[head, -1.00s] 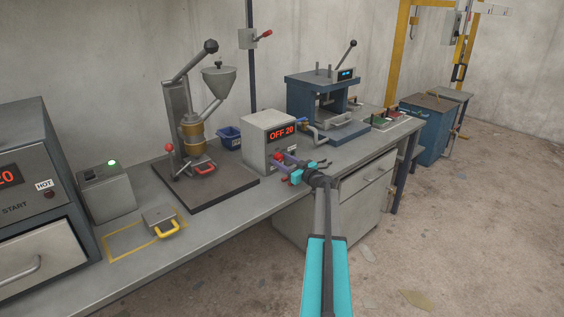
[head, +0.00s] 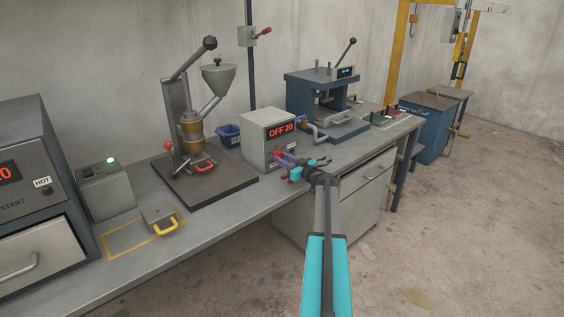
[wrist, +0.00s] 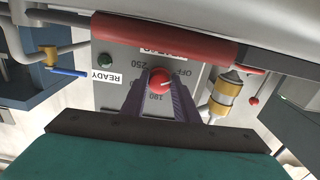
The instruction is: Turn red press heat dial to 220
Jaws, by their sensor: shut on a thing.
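The grey control box (head: 268,140) stands on the bench, and its red display reads "OFF 20". In the wrist view its red heat dial (wrist: 160,79) has a pale pointer mark, with the labels 250, OFF and 180 around it. The exact pointer setting is too small to read surely. My gripper (wrist: 160,90) is shut on the red dial, with one purple finger on each side. In the head view my gripper (head: 284,160) is at the front of the box and hides the dial.
A red bar (wrist: 165,42) crosses the wrist view and partly covers the display. A lever press with a hopper (head: 190,130) stands left of the box, and a blue press (head: 320,95) stands right. A yellow-handled block (head: 158,217) lies on the bench (head: 120,275).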

